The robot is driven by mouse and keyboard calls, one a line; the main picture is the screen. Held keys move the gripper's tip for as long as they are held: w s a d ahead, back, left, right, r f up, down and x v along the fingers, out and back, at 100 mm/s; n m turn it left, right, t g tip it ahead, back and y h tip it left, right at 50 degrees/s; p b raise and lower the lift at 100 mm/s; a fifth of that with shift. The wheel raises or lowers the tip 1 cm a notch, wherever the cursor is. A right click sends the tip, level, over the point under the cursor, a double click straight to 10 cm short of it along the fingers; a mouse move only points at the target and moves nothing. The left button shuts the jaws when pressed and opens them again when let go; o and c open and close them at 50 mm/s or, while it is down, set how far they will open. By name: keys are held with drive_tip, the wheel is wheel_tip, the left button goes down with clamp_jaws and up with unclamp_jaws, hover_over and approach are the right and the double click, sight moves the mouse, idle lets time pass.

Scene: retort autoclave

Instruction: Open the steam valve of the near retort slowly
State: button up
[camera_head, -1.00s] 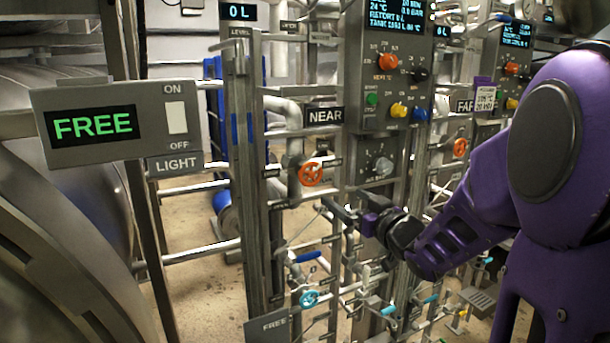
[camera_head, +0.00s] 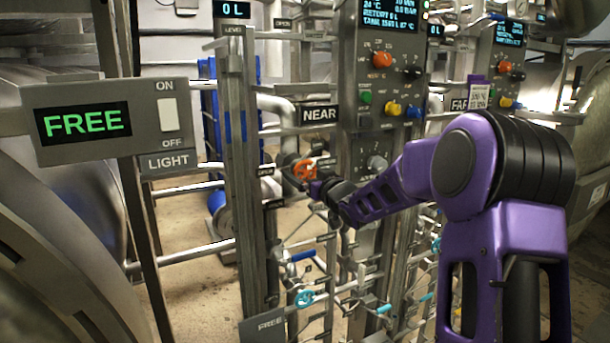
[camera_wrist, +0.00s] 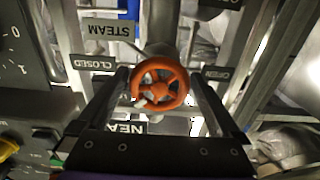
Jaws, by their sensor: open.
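The steam valve of the near retort is an orange handwheel (camera_head: 304,170) on a pipe below the NEAR sign (camera_head: 319,114). In the wrist view the orange handwheel (camera_wrist: 160,84) sits between my two fingers, near the middle of the picture. A STEAM label (camera_wrist: 108,28) is beside it, with a CLOSED label (camera_wrist: 94,63) and an OPEN label (camera_wrist: 217,74) on either side. My gripper (camera_wrist: 162,95) is open, with one finger on each side of the wheel and a gap to both. In the head view my gripper (camera_head: 310,182) is at the wheel and partly covers it.
The near control panel (camera_head: 388,75) with knobs and a display stands just right of the wheel. A cyan handwheel (camera_head: 305,298) is below. Steel posts (camera_head: 240,190) and pipes crowd the space around the arm. A FREE display with a light switch (camera_head: 110,121) is at left.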

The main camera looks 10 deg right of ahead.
drive_tip(key=shift+w, duration=0.1)
drive_tip(key=c, duration=1.1)
drive_tip(key=shift+c, duration=0.2)
